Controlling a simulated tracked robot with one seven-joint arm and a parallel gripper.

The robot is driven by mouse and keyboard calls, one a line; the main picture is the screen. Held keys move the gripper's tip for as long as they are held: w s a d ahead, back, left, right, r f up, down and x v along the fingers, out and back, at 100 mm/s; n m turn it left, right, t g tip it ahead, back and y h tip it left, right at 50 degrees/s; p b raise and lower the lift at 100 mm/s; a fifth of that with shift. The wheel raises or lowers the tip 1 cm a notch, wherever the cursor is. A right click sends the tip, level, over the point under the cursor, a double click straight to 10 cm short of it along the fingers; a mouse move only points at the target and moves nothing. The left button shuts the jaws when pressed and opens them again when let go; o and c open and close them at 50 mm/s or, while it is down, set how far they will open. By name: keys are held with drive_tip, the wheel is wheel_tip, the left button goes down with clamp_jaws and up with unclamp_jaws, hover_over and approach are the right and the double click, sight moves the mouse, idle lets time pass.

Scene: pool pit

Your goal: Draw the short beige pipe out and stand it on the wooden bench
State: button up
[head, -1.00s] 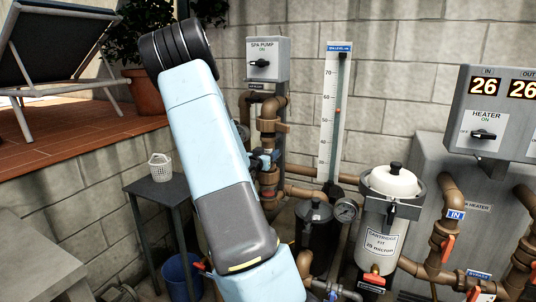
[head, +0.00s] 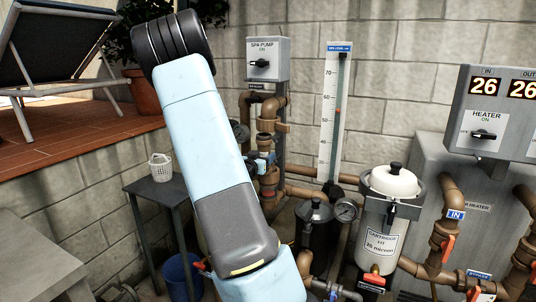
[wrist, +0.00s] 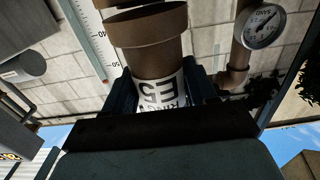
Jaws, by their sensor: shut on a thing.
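In the wrist view my gripper (wrist: 159,92) is shut on a short brown cylinder with a wider collar (wrist: 155,72) and a white lettered band between the fingers. It looks brown rather than beige. Whether its far end is free or seated in something cannot be told. In the head view my own arm hides the gripper and the held piece. I cannot make out a clearly wooden bench.
Brown pipework (head: 268,120), a tall scale (head: 334,110), a white filter canister (head: 380,238) and a heater box (head: 500,120) crowd the right. A pressure gauge (wrist: 263,26) is close in the wrist view.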

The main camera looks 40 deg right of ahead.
drive_tip(key=v, duration=1)
idle(1.7)
idle(0.5)
